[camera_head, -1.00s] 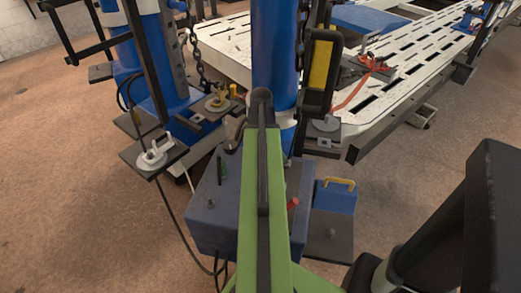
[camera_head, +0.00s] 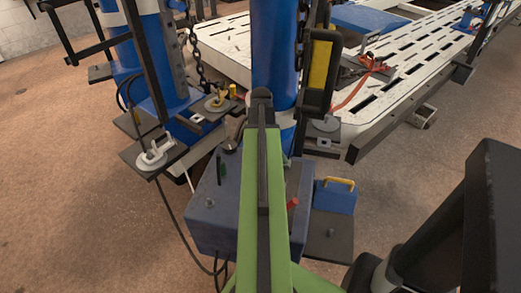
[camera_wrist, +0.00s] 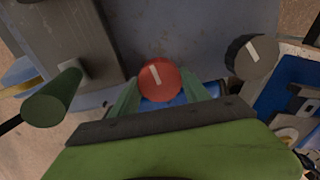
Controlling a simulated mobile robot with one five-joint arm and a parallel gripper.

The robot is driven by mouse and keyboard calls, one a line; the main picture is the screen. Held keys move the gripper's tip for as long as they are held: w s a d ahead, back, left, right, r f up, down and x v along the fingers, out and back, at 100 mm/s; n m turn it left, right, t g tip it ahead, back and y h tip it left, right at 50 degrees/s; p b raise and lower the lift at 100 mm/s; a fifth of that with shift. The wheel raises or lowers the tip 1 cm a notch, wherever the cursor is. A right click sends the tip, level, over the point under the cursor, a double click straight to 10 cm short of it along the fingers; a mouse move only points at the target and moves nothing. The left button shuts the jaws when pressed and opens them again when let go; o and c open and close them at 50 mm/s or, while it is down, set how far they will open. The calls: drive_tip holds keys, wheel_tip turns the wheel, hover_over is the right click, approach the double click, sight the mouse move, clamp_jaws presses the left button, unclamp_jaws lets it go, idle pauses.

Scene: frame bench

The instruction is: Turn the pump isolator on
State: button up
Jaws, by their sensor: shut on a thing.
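In the wrist view, a round red knob (camera_wrist: 160,80) with a white line on its face sits between the two green fingers of my gripper (camera_wrist: 160,92). The fingers are closed on its sides. The white line leans a little, its top end to the left. A black knob (camera_wrist: 252,57) with a similar white line stands to the right, apart from the gripper. A green cylindrical handle (camera_wrist: 52,97) is at the left. No label naming the pump isolator is readable.
The head view shows a blue-grey box (camera_head: 225,215) behind my arm, with a red-tipped part (camera_head: 293,203) on its right. A blue case with a yellow handle (camera_head: 335,197) stands right of it. A blue column (camera_head: 274,55) rises behind. Cables hang at the left.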

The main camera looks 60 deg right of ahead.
drive_tip(key=shift+a, duration=0.15)
drive_tip(key=o, duration=1.4)
wheel_tip(320, 180, up, 8)
drive_tip(key=p, duration=0.8)
